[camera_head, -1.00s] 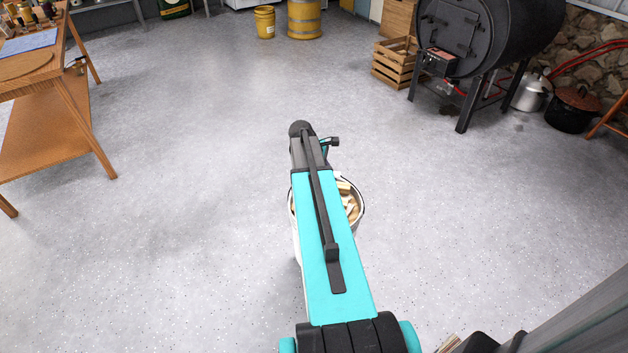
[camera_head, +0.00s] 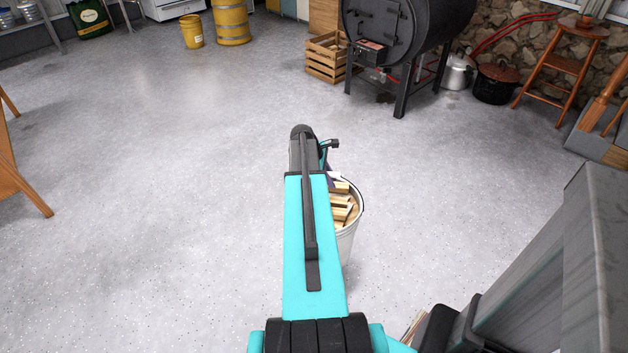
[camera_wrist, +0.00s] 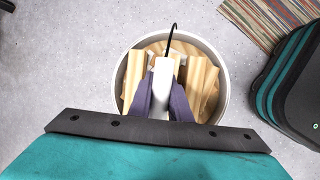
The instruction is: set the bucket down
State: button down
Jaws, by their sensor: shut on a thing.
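The bucket (camera_head: 346,246) is a pale metal pail filled with split wood (camera_head: 340,203). In the head view it shows just right of my arm, partly hidden by it. In the wrist view the round bucket rim (camera_wrist: 226,92) surrounds the wood pieces (camera_wrist: 201,83). My gripper (camera_wrist: 166,92) shows there with its purple fingers shut on the white grip of the bucket's handle (camera_wrist: 162,78), above the wood. A thin black handle wire (camera_wrist: 171,40) runs up from the grip. The bucket looks upright; I cannot tell its height above the floor.
The black barrel stove (camera_head: 402,40) stands at the back right, with a wooden crate (camera_head: 327,58) left of it and a kettle (camera_head: 458,72) and pot (camera_head: 495,84) right of it. A yellow bucket (camera_head: 191,32) stands far back. A striped rug (camera_wrist: 262,22) shows nearby. The grey floor (camera_head: 170,200) is widely clear.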

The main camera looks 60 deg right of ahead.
jog(key=s+d, duration=0.3)
jog(key=s, duration=0.2)
jog(key=s+d+f+m, duration=0.1)
jog(key=s+d, duration=0.2)
jog(key=s, duration=0.2)
jog(key=shift+s+f, duration=0.25)
jog(key=shift+s, duration=0.1)
jog(key=shift+f, duration=0.15)
jog(key=b, duration=0.6)
send_over(359, 205)
jog(key=shift+d+f, duration=0.15)
jog(key=shift+f, duration=3.2)
jog(key=shift+s+p, duration=0.25)
jog(key=shift+p, duration=0.25)
jog(key=shift+f, duration=0.7)
